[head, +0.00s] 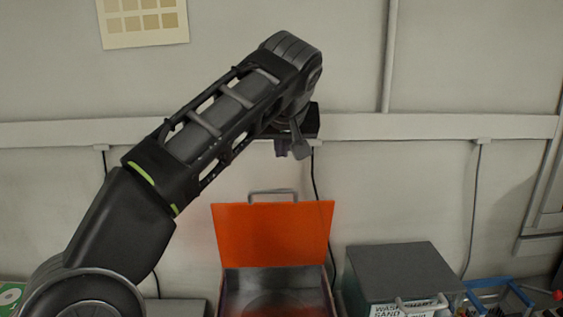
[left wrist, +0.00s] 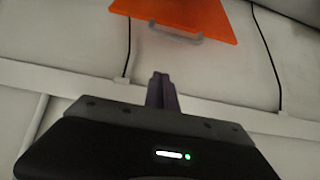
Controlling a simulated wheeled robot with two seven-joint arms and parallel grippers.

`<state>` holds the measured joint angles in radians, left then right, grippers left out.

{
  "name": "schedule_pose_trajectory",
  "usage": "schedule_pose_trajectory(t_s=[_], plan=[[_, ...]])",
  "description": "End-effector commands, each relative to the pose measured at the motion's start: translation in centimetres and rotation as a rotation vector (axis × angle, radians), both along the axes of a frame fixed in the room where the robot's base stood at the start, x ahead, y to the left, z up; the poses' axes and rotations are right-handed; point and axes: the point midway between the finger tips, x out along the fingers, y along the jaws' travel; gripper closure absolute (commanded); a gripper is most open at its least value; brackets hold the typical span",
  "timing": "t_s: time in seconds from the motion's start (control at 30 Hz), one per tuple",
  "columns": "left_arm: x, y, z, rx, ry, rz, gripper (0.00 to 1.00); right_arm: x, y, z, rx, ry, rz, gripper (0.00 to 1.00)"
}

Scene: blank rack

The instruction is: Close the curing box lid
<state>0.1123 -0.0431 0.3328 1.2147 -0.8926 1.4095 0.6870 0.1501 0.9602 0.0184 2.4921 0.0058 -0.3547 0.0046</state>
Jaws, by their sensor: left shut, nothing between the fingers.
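The curing box (head: 230,292) stands at the bottom middle of the head view, with its front cut off by the frame edge. Its orange lid (head: 272,234) is raised, standing up at the back of the box, with a grey handle (head: 273,192) on its top edge. My left gripper (head: 282,153) is above the lid in the head view, apart from it. In the left wrist view the left gripper (left wrist: 161,77) is shut and empty. The lid (left wrist: 185,14) and its handle (left wrist: 175,33) show beyond the fingertips. My right gripper is in neither view.
A grey box (head: 400,268) with a printed label stands right of the curing box. A blue-rimmed rack (head: 490,292) with items is at the far right. A wall rail (head: 420,127) with hanging cables runs behind. A green item (head: 10,294) lies at the far left.

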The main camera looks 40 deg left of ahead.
Motion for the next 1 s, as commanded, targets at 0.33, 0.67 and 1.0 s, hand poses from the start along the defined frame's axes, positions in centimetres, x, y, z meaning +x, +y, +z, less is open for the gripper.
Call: schedule_pose_trajectory(t_s=[0.33,0.67,1.0], plan=[[3.1,2.7,-4.1,0.001,0.005,0.004,1.00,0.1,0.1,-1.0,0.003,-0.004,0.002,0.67],[3.3,2.9,-7.5,0.001,0.000,-0.001,1.00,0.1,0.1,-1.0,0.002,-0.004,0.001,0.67],[2.2,1.9,-8.3,-0.001,0.000,0.001,1.00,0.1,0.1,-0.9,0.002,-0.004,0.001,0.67]])
